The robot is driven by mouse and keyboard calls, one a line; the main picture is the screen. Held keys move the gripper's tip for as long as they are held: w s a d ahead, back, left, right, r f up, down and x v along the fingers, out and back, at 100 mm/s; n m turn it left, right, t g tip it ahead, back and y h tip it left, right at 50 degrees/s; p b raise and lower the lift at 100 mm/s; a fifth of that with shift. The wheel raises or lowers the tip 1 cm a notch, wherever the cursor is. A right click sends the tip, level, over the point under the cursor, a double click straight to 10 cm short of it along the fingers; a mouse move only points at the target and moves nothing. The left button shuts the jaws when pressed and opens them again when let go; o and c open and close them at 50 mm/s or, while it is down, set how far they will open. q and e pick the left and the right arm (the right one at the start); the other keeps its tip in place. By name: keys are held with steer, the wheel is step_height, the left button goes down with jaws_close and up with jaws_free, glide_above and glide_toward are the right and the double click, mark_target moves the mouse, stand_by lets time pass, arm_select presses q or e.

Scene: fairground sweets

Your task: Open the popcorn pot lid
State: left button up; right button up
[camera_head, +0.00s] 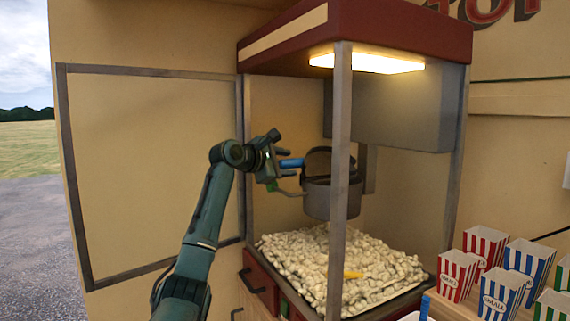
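The popcorn pot (318,201) is a grey metal cylinder hanging inside the glass popcorn machine, partly behind the front corner post. A dark lid (317,161) stands tilted up above its rim. A blue handle (292,163) sticks out to the left at the height of the lid. My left gripper (284,166) is at the left of the pot, with its fingers apart and the blue handle between them; I cannot tell whether they touch it. A thin curved bar (288,192) shows below the gripper. My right gripper is out of view.
The corner post (339,180) stands in front of the pot. Popcorn (330,270) heaps below, with a yellow piece (353,275) on it. Striped boxes (487,250) stand at the right. A drawer (260,283) is under the machine. The left wall panel is clear.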

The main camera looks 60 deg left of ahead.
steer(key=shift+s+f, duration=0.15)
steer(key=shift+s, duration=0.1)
arm_select(q)
steer(key=shift+s, duration=0.25)
steer(key=b+v, duration=0.5)
steer(key=v, duration=0.7)
steer(key=shift+s+d+r, duration=0.15)
steer(key=shift+s+r, duration=0.05)
steer(key=shift+s, duration=0.1)
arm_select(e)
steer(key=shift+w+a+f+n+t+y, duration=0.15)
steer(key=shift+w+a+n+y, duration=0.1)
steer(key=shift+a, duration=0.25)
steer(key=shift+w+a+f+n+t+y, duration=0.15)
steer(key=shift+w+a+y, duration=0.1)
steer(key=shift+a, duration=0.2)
